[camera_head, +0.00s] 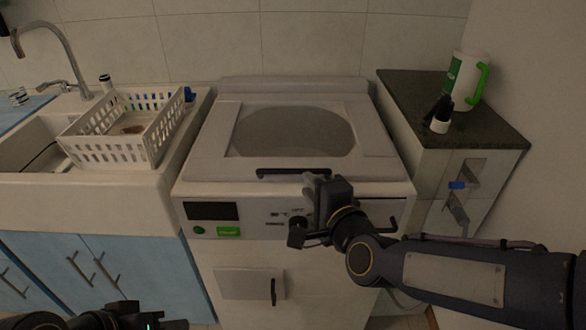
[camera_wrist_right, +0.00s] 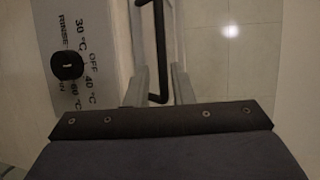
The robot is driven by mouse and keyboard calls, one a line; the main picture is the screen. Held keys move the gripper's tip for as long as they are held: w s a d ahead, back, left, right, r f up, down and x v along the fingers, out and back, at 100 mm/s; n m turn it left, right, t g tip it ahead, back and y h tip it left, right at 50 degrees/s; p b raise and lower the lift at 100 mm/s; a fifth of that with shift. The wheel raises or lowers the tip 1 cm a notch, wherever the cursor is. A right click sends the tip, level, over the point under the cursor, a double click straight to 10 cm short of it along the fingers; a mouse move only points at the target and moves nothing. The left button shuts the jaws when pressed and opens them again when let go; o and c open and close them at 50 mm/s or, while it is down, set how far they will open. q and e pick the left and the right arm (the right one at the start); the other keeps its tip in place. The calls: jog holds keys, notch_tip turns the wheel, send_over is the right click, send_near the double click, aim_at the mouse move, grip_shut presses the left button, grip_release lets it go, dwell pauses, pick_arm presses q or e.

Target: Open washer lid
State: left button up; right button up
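The white top-loading washer (camera_head: 295,200) stands in the middle of the head view. Its lid (camera_head: 190,155), with a grey oval window, lies flat and closed. The lid's black bar handle (camera_head: 280,171) is at the front edge. My right gripper (camera_head: 311,184) is at the right end of this handle. In the right wrist view the black handle (camera_wrist_right: 161,50) shows between two grey fingers, with gaps beside it, so the gripper is open. Whether a finger touches it is unclear. My left gripper (camera_head: 135,318) is at the bottom left, dark and partly cut off.
The washer's front has a dial panel (camera_wrist_right: 68,66) and a lower door handle (camera_head: 273,291). A white dish rack (camera_head: 110,150) is on the sink at left. A dark counter (camera_head: 405,95) at right holds a white-green jug (camera_head: 463,80) and a small black-white bottle (camera_head: 440,124).

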aim_at(297, 172)
jog(key=x, duration=0.7)
jog(key=shift+w+a+b, duration=0.1)
jog(key=shift+w+b, duration=0.2)
jog(key=shift+b, duration=0.05)
grip_shut()
jog(key=shift+r, duration=0.1)
